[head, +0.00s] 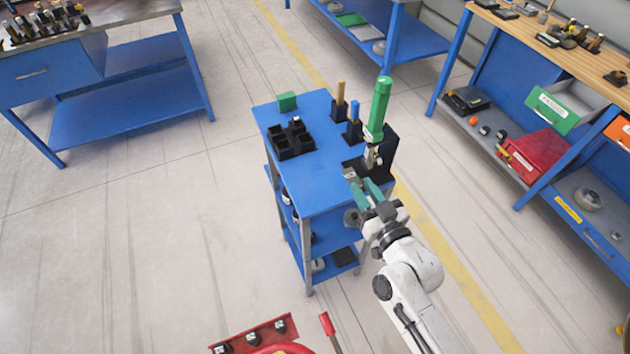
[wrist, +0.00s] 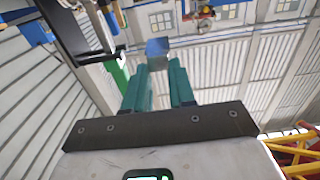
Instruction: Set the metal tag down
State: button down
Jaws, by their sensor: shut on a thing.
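My gripper (head: 363,187) has teal fingers and is over the front right part of the blue cart top (head: 320,195). It is shut on a small grey metal tag (head: 350,173) at its fingertips. In the wrist view, the tag (wrist: 157,48) shows as a small blue-grey block at the tips of the fingers (wrist: 159,72). The head view does not show clearly whether the tag touches the cart top or hangs just above it.
A large green-handled tool (head: 378,105) stands close behind my gripper. Beside it are blue (head: 354,110) and wooden (head: 340,95) handles in black holders. A black divided tray (head: 290,140) and a green box (head: 286,102) sit to the left. The cart's front left is bare.

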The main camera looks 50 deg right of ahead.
jog(key=w+f, duration=0.3)
jog(key=w, duration=0.4)
send_over(325, 195)
jog(key=f, duration=0.3)
jog(key=f+b, duration=0.1)
jog(key=f, duration=0.1)
jog(key=shift+s+f, duration=0.2)
jog(key=shift+s, duration=0.1)
jog(key=shift+w+f, duration=0.15)
jog(key=shift+f, duration=0.15)
notch_tip(325, 195, down, 3)
jog(key=b, duration=0.3)
jog(key=shift+w+f+b, duration=0.15)
jog(key=shift+b, duration=0.15)
jog(key=c, duration=1.4)
grip_release()
jog(key=o, duration=0.5)
jog(key=shift+c, duration=0.2)
